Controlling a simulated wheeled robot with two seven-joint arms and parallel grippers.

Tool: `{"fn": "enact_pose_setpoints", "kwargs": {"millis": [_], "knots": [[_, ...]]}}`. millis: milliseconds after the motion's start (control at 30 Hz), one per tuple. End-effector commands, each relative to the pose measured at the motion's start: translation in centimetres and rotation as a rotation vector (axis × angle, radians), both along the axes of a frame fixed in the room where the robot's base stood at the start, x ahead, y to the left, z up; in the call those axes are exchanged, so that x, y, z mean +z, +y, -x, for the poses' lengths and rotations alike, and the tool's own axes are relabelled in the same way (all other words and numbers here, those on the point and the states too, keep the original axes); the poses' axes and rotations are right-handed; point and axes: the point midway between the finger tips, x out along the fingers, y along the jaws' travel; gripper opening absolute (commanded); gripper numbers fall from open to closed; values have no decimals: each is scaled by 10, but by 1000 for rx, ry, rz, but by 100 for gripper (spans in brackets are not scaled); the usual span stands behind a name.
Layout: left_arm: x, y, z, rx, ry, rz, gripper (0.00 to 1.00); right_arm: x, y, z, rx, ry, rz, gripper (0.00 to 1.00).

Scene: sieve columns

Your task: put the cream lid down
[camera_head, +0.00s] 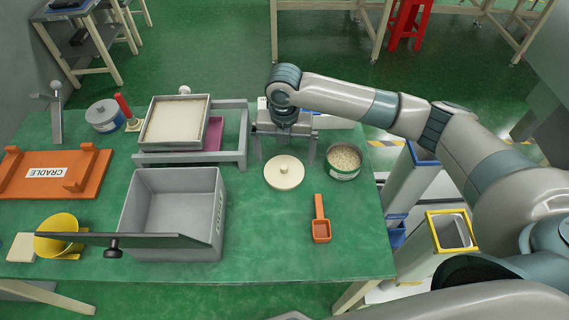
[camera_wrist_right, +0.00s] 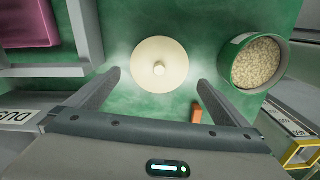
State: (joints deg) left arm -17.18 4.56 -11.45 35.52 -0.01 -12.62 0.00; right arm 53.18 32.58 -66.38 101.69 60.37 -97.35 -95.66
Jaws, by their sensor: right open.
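The cream lid (camera_head: 284,173) is a round disc with a small knob on top, lying flat on the green table. It also shows in the right wrist view (camera_wrist_right: 145,52), its knob roughly centred between the fingers. My right gripper (camera_head: 285,155) is open above the lid's far edge, with its fingers spread wide and apart from the knob. The right wrist view shows the same open fingers (camera_wrist_right: 159,82) with nothing held. My left gripper is not in view.
An open green-banded tin (camera_head: 343,175) of pale grains stands just right of the lid. An orange scoop (camera_head: 320,231) lies nearer the front. A grey bin (camera_head: 140,215) and a sieve tray on a grey frame (camera_head: 230,155) stand left. Table between lid and scoop is clear.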

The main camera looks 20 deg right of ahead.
Motion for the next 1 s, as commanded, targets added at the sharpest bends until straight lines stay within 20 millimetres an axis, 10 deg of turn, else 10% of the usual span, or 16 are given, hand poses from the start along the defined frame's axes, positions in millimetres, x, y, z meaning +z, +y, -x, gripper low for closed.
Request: {"fn": "enact_pose_setpoints", "kwargs": {"millis": [400,1000], "knots": [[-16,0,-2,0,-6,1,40,61,1,-1,0,-1,-1,100],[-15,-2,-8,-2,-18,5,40,69,0,0,-1,1,0,100]]}}
